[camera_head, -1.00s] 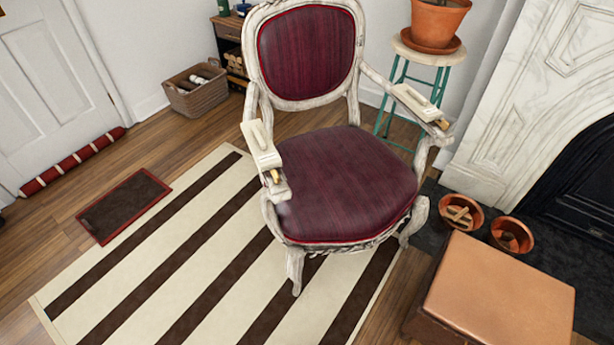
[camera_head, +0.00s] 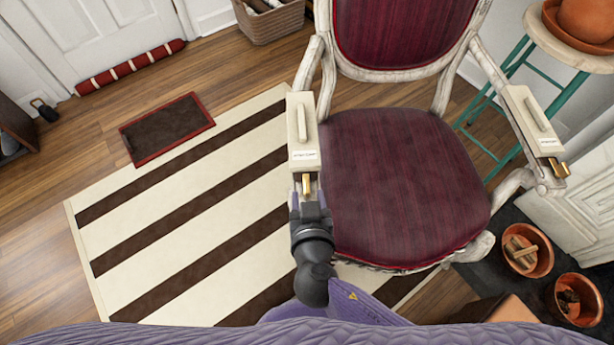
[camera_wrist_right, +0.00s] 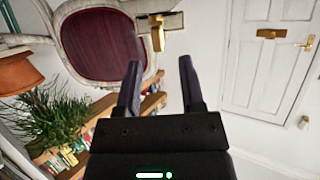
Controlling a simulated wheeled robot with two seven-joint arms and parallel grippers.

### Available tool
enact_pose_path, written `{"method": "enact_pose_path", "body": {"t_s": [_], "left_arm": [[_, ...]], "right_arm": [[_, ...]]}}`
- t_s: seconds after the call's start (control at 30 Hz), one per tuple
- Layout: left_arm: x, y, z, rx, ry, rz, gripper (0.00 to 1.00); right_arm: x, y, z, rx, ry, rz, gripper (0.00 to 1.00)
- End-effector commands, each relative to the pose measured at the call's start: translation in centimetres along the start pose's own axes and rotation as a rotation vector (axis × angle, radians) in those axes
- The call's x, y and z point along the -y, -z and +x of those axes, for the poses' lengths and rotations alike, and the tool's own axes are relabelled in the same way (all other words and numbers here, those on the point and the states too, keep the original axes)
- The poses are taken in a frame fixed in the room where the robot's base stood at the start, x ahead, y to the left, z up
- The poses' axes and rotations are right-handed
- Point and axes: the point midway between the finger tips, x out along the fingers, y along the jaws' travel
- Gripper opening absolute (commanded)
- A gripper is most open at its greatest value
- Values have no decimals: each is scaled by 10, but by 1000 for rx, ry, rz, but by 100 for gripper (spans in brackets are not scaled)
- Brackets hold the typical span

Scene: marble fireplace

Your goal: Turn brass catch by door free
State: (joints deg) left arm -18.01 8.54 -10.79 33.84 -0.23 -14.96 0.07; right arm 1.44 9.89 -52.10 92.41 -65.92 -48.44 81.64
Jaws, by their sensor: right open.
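A cream box (camera_head: 303,135) is fixed on the chair's left armrest, the side toward the door (camera_head: 80,30). A brass catch (camera_head: 307,183) sticks out of its near end. My right gripper (camera_head: 309,197) is right at this catch in the head view. In the right wrist view my open gripper (camera_wrist_right: 160,66) has the catch (camera_wrist_right: 157,38) ahead, lined up between its fingertips. I cannot tell whether the fingers touch it. A matching box (camera_head: 532,118) with a brass catch (camera_head: 558,166) sits on the right armrest. My left gripper is not in view.
The chair's red seat (camera_head: 395,185) is right beside my gripper. A striped rug (camera_head: 190,235) lies left of the chair. Two terracotta pots (camera_head: 528,250) stand at the right, below a green-legged stool (camera_head: 520,70). Floor near the doormat (camera_head: 167,128) is open.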

Motion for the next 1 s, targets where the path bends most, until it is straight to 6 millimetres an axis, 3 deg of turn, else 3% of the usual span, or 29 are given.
{"method": "enact_pose_path", "body": {"t_s": [0.2, 0.57, 0.8, 1.0], "left_arm": [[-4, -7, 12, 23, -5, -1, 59], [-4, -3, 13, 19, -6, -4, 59], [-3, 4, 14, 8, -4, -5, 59], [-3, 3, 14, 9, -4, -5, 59]], "right_arm": [[0, -3, 37, 2, 0, -2, 50], [0, -1, 44, 3, 0, -1, 50], [0, -1, 44, 3, 0, -1, 0], [0, -1, 44, 3, 0, -1, 0]]}}
